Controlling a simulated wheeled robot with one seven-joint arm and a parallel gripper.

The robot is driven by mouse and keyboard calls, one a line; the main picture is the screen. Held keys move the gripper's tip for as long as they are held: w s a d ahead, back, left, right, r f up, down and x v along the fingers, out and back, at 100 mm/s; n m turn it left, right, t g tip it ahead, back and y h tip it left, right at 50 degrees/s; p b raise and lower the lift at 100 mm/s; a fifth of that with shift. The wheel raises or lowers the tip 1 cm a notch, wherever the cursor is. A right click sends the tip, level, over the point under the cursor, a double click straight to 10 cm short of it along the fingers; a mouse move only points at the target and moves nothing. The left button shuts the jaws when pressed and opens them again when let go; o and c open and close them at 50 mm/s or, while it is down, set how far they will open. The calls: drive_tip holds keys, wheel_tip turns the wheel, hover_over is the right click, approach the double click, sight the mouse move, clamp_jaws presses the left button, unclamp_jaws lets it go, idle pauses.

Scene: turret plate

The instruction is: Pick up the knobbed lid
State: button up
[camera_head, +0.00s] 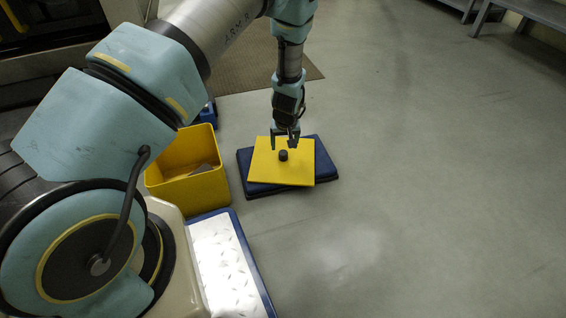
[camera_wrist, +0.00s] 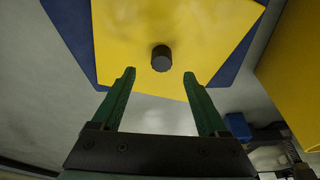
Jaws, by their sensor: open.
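The knobbed lid (camera_head: 267,171) is a flat yellow square plate with a short dark round knob (camera_head: 283,155) near its middle. It lies at an angle on a dark blue slab (camera_head: 327,173) on the floor. In the wrist view the yellow lid (camera_wrist: 205,28) fills the upper middle, and its knob (camera_wrist: 161,60) shows ahead of the fingers. My gripper (camera_head: 284,144) points down above the lid. In the wrist view my gripper (camera_wrist: 159,74) is open with nothing between its fingers. The knob lies roughly midway between the fingertips and a little beyond them. I cannot tell the exact height.
An open yellow bin (camera_head: 212,188) stands close to the left of the slab, with something greyish inside. A blue-edged metal tread plate (camera_head: 222,255) lies nearer. A brown mat (camera_head: 240,65) lies behind. The grey floor (camera_head: 430,180) to the right is clear.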

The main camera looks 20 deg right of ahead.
sight(283, 153)
drive_tip(key=b+x, duration=0.3)
drive_tip(key=x, duration=0.2)
drive_tip(key=shift+a+f+b, duration=0.1)
drive_tip(key=shift+f+b, duration=0.2)
drive_tip(key=shift+f, duration=0.1)
drive_tip(key=shift+r, duration=0.1)
clamp_jaws()
idle(0.4)
